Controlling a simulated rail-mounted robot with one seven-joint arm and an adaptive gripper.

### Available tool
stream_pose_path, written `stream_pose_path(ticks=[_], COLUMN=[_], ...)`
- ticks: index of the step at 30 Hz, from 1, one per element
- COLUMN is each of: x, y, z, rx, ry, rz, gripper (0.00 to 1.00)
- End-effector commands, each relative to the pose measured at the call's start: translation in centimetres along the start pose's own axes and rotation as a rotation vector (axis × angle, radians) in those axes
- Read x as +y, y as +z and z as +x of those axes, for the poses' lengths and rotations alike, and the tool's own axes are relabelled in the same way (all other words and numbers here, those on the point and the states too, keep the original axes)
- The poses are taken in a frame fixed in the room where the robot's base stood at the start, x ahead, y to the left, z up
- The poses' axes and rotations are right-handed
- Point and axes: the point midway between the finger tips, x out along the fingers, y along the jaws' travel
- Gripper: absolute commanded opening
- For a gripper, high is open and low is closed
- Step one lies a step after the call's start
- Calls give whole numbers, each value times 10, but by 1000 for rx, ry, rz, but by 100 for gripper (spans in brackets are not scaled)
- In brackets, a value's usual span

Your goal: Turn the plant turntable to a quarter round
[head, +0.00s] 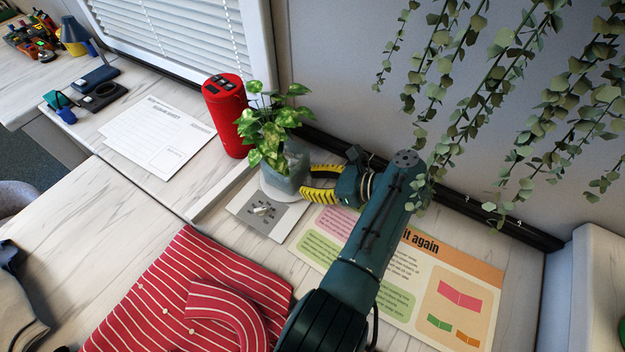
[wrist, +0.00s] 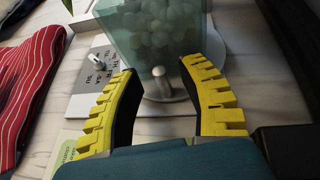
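A leafy potted plant (head: 270,132) stands in a translucent blue-grey pot with pale pebbles (wrist: 155,35). The pot sits on a pale round turntable (head: 268,186), partly hidden by the pot. In the wrist view a short upright metal peg (wrist: 160,85) stands on the turntable's near edge (wrist: 180,98). My gripper (head: 306,181) is at the right of the pot. In the wrist view its yellow ribbed fingers (wrist: 160,68) are spread apart on either side of the peg, with visible gaps, holding nothing.
A grey day-lettered plate with a small knob (wrist: 97,62) lies beside the turntable. A red speaker (head: 226,115) stands behind left. A printed card (head: 400,285) lies under my arm. A red striped shirt (head: 165,300) lies in front. Vines (head: 520,110) hang at upper right.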

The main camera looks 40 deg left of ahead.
Motion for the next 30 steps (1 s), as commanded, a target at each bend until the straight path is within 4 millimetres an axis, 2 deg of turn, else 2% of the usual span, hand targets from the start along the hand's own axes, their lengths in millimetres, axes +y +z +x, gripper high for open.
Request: stream_pose_path(ticks=[8, 15, 19, 30], x=[-1, -1, -1, 0], y=[2, 2, 1, 1], z=[-8, -54, -70, -76], rx=[0, 0, 0, 0], ry=[-3, -5, -2, -1], rz=[-3, -2, -2, -2], gripper=[41, 41, 41, 41])
